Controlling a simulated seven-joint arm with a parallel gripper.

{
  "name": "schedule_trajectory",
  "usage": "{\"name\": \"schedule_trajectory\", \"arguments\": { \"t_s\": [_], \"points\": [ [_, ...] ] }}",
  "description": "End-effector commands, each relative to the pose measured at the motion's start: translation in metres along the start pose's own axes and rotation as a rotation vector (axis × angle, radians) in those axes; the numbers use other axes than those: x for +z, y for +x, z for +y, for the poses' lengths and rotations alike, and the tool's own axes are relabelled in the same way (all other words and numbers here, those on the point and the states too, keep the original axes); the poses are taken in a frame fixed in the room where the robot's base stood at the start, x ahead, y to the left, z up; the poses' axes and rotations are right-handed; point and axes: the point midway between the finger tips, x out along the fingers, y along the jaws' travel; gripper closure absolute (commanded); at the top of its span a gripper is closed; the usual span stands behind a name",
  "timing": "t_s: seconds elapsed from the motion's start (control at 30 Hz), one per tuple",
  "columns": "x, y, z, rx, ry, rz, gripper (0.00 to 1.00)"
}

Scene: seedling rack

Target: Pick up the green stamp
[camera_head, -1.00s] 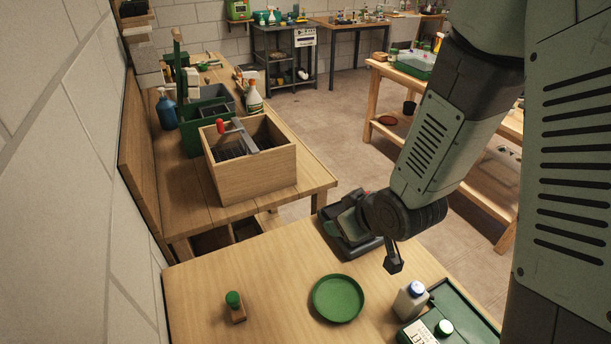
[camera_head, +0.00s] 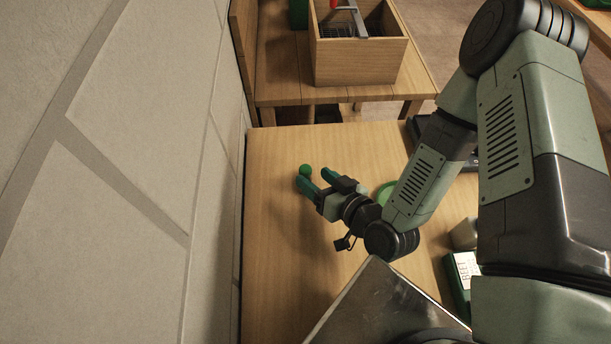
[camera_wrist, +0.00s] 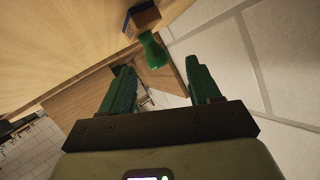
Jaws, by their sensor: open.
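The green stamp shows as a round green knob (camera_head: 305,171) on the table, just beyond my gripper's fingertips in the head view. In the wrist view its green handle (camera_wrist: 153,50) and wooden block (camera_wrist: 142,19) show ahead of the fingers, with a dark blue edge on the block. My gripper (camera_head: 313,178) is open with two green fingers and nothing between them. In the wrist view the handle lies in line with the gap of my gripper (camera_wrist: 157,68), slightly beyond the tips. Whether a finger touches the stamp I cannot tell.
The wooden table (camera_head: 280,240) is clear left of my arm. The block wall (camera_head: 140,200) runs close along the left. A green dish (camera_head: 384,191) is partly hidden behind my arm.

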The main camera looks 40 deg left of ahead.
Motion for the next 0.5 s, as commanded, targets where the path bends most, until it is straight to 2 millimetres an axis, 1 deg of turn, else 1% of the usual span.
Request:
{"name": "schedule_trajectory", "arguments": {
  "t_s": [0.03, 0.1, 0.27, 0.5],
  "points": [
    [0.0, 0.007, 0.0, -0.002, -0.002, 0.0, 0.38],
    [0.0, 0.014, 0.0, 0.0, -0.002, 0.0, 0.38],
    [0.0, 0.025, 0.001, -0.001, -0.001, 0.0, 0.38],
    [-0.001, 0.061, 0.003, 0.0, -0.001, 0.0, 0.38]
  ]
}}
